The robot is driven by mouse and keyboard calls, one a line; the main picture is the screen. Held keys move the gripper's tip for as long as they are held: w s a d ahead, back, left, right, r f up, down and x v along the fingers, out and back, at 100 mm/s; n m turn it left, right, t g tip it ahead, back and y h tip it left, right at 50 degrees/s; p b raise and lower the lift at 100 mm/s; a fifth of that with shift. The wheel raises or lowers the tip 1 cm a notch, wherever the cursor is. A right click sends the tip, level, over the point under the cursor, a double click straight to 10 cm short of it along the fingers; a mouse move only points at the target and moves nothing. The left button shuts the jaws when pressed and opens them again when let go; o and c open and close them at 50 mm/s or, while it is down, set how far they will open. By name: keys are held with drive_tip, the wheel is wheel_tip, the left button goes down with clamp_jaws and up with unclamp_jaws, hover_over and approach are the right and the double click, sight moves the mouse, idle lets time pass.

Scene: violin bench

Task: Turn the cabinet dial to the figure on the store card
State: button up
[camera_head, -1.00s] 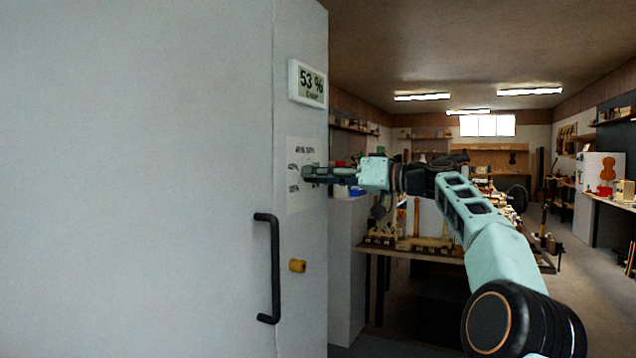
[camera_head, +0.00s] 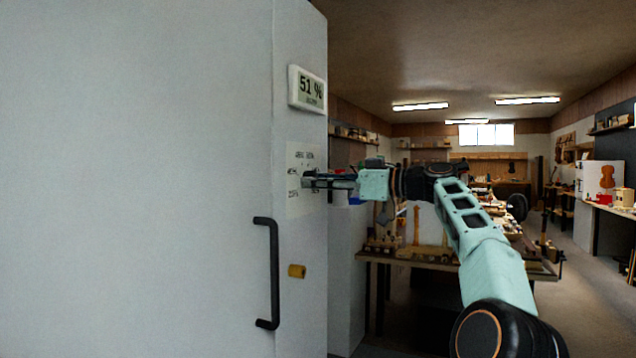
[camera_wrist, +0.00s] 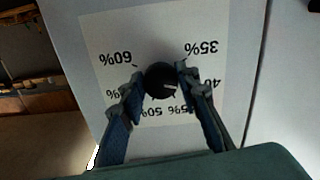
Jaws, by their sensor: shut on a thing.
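The cabinet dial (camera_wrist: 162,80) is a round black knob with a pale pointer line, in the middle of a white scale plate (camera_wrist: 215,30) with percent marks such as 35%, 50% and 60%. The wrist view shows the plate upside down. My gripper (camera_wrist: 157,82) is shut on the dial, one finger on each side. In the head view my gripper (camera_head: 308,180) reaches the plate (camera_head: 304,205) from the right and hides the dial. Above it, a small display (camera_head: 308,88) on the cabinet (camera_head: 299,320) reads 51 %. I cannot make out a store card.
A black bar handle (camera_head: 273,275) and a small brass-coloured knob or lock (camera_head: 297,271) stick out of the cabinet below the plate. Behind my arm stands a workbench (camera_head: 440,257) with tools and wooden parts. Open floor lies to the right.

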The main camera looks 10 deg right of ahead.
drive_tip(key=o, duration=1.2)
drive_tip(key=shift+c, duration=0.2)
drive_tip(key=v, duration=1.2)
